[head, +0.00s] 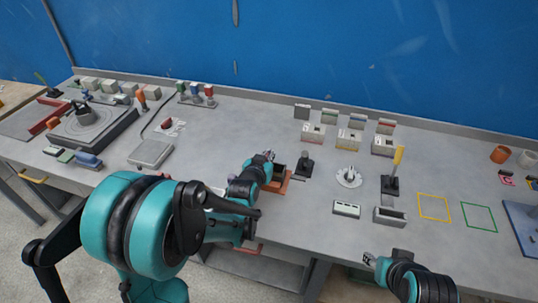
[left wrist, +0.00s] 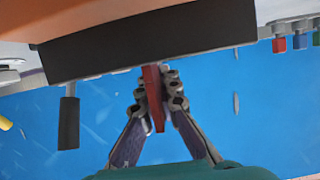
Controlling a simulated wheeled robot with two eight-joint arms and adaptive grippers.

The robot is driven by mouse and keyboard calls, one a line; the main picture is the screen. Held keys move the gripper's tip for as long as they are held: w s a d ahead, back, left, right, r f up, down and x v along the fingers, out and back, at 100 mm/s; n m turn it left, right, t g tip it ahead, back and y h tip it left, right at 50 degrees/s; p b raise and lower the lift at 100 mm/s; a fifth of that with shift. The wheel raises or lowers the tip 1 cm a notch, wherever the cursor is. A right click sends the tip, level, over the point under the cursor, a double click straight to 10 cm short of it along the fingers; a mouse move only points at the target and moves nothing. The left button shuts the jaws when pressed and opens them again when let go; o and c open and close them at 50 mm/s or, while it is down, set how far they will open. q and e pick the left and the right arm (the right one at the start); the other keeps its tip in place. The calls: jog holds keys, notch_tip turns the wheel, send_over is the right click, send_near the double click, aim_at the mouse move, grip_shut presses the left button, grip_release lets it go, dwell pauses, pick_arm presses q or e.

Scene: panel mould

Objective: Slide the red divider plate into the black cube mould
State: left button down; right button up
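My left gripper (head: 267,156) is at the black cube mould (head: 279,172), which stands on an orange-brown base (head: 283,187) at the front middle of the table. In the left wrist view the left gripper (left wrist: 155,95) is shut on the red divider plate (left wrist: 153,100), with one finger on each side. The plate's upper end meets the edge of the black mould (left wrist: 150,42) in that view. I cannot tell how deep it sits, and the head view hides the plate. My right gripper (head: 369,260) is low at the table's front edge, away from the mould; its finger opening is unclear.
A dark stand (head: 304,165) is close right of the mould. A white round fixture (head: 349,177), a grey open box (head: 389,216) and a yellow-handled tool (head: 398,157) are further right. Several small blocks stand behind. The table inside the yellow outline (head: 433,207) is clear.

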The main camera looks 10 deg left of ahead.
pick_arm(q)
jog(key=shift+f, duration=0.15)
jog(key=c, duration=1.6)
grip_release()
jog(key=shift+c, duration=0.2)
jog(key=v, duration=1.2)
jog(key=s+f+g, duration=0.3)
jog(key=s+g, duration=0.3)
jog(key=s, duration=1.2)
jog(key=shift+g, duration=0.4)
